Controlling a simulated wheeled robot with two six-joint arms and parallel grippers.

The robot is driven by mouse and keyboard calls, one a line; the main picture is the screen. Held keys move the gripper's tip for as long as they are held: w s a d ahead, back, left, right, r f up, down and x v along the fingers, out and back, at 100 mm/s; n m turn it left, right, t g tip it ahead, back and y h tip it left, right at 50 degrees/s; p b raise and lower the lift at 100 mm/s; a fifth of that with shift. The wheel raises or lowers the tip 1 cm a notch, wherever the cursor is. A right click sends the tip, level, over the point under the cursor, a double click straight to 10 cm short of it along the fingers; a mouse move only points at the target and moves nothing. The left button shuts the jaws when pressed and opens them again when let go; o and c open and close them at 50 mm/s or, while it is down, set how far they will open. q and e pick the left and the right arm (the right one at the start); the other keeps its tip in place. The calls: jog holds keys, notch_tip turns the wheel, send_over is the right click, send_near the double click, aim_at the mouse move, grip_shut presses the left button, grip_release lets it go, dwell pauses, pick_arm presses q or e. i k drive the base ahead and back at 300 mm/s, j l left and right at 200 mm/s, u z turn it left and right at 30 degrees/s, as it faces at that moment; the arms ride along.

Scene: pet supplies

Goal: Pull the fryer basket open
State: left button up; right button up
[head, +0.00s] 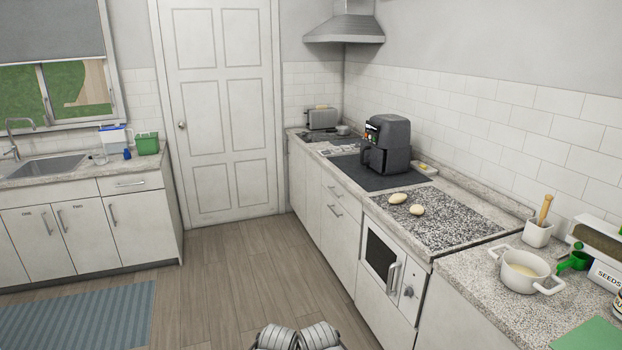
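The black air fryer (396,138) stands upright on a dark mat (345,172) on the right-hand counter, towards the back. Its control panel is on its left-facing front. The fryer basket (374,158) is in the lower front, with its handle sticking out to the left. The basket looks pushed in, but it is small at this distance. Neither of my grippers is in view. Only pale rounded parts, apparently mine, show at the bottom edge, well away from the fryer.
A toaster (321,118) stands behind the fryer. Two pale oval items (407,203) lie on a speckled panel in front of it. A white pot (524,270) and a utensil holder (537,234) are nearer right. The wooden floor (240,280) left of the counter is clear.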

aim_at(372, 157)
jog(key=i+z, duration=0.1)
jog(key=i, duration=0.55)
jog(key=i+j+z, duration=0.1)
jog(key=i, duration=0.5)
jog(key=i+j+z, duration=0.1)
jog(key=i, duration=0.55)
jog(key=j, duration=0.1)
